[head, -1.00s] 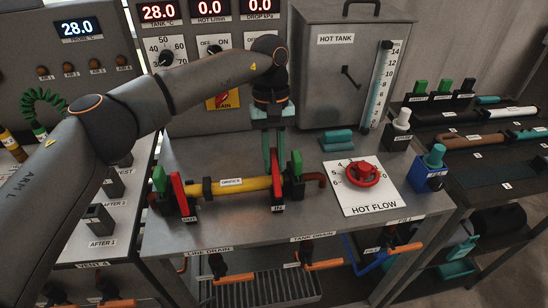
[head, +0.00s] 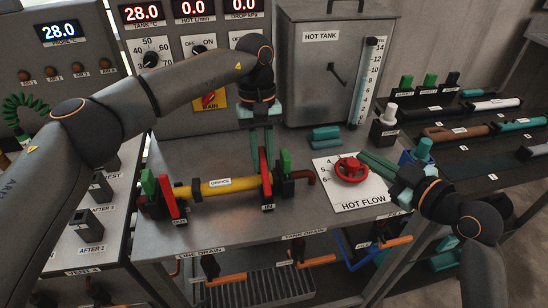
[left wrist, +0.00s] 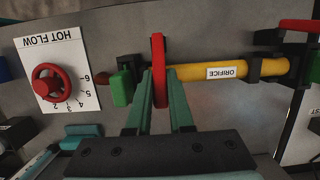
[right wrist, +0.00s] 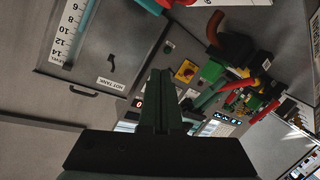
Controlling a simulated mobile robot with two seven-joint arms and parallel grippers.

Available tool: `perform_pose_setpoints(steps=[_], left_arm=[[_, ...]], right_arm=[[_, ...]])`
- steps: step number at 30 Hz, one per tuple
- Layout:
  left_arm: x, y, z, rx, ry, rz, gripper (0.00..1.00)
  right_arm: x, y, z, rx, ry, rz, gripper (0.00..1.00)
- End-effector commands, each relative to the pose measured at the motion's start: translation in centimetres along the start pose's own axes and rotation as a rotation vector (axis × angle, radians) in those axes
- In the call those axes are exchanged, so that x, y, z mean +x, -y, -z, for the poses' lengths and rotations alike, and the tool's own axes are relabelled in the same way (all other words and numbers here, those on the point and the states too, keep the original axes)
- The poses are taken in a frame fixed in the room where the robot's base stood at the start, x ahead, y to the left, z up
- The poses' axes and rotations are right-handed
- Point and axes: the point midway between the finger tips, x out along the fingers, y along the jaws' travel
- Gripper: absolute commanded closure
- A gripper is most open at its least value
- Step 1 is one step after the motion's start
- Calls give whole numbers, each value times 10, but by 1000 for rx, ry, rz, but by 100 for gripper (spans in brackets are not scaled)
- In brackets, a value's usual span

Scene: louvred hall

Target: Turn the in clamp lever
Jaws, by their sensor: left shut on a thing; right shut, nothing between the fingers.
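The red in clamp lever (head: 264,172) stands upright at the right end of the yellow orifice pipe (head: 220,185), above its "IN" label. My left gripper (head: 262,148) comes down from above and is shut on this lever near its top. In the left wrist view the lever (left wrist: 159,55) sits between the two green fingers (left wrist: 161,80). My right gripper (head: 366,157) is shut and empty, beside the red hot flow wheel (head: 350,170). Its closed fingers (right wrist: 160,75) also show in the right wrist view.
The red exit lever (head: 168,197) and a green block (head: 148,182) stand at the pipe's left end. Another green block (head: 284,160) is right beside the in lever. A teal block (head: 325,134) lies behind the wheel. Orange drain handles (head: 322,262) hang below the front edge.

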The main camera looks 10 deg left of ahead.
Motion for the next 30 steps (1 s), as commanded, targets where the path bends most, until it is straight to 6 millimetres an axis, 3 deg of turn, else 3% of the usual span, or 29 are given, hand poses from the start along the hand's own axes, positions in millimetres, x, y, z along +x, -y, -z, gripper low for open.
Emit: perform_pose_setpoints(steps=[1,6,12,22,30], left_arm=[[-1,0,0,0,-2,-1,100],[-1,0,0,0,-2,-1,100],[-1,0,0,0,-2,-1,100],[-1,0,0,0,-2,-1,100],[-1,0,0,0,-2,-2,100]], right_arm=[[6,5,20,-62,-24,68,100],[13,33,70,-285,-85,307,100],[2,58,105,-536,-136,534,100],[-8,75,119,-702,-163,679,100],[26,104,116,-697,-166,682,100]])
